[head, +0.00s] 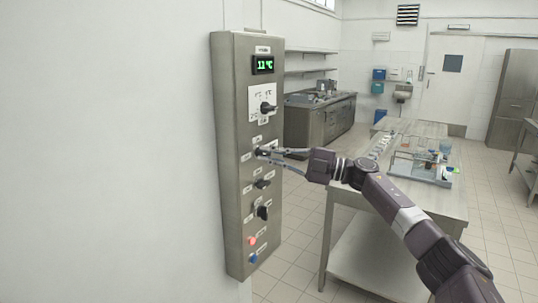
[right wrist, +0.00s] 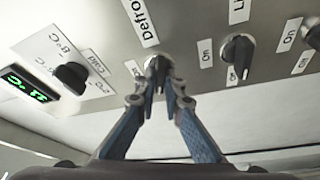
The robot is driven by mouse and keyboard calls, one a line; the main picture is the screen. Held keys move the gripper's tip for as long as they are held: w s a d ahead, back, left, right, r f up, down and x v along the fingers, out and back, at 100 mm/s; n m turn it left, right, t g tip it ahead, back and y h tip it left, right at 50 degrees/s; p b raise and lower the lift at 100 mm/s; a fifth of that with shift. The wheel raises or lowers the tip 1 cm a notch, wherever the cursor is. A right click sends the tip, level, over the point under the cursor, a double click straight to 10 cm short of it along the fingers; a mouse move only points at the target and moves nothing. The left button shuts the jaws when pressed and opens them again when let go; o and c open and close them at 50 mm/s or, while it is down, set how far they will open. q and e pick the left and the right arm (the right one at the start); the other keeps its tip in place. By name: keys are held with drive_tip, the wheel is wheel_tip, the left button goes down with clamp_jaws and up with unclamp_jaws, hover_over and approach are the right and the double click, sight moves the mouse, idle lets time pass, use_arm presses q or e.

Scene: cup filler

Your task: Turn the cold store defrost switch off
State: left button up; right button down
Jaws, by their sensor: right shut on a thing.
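The steel control panel (head: 240,130) hangs on the white wall in the head view. The black defrost switch (right wrist: 157,62) sits in the right wrist view under a label starting "Defro" (right wrist: 140,20). My right gripper (head: 265,153) reaches the panel from the right in the head view. In the right wrist view its two blue-padded fingers (right wrist: 160,93) are closed on the switch, one on each side of its lever. The fingers partly cover the switch, and I cannot tell its setting. My left gripper is not in view.
A temperature knob (head: 268,107) and green display (head: 263,65) are above the switch. Below are two more black switches (head: 262,184) (head: 263,213), a red button (head: 252,240) and a blue button (head: 253,258). A worktable (head: 345,190) stands to the right, beneath my arm.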

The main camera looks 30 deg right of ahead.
drive_tip(key=shift+n+g+h+p, duration=0.4)
drive_tip(key=shift+n+g, duration=0.2)
drive_tip(key=shift+n, duration=1.5)
drive_tip(key=c, duration=2)
unclamp_jaws()
drive_tip(key=shift+c, duration=0.2)
drive_tip(key=shift+d, duration=0.1)
drive_tip(key=v, duration=1.2)
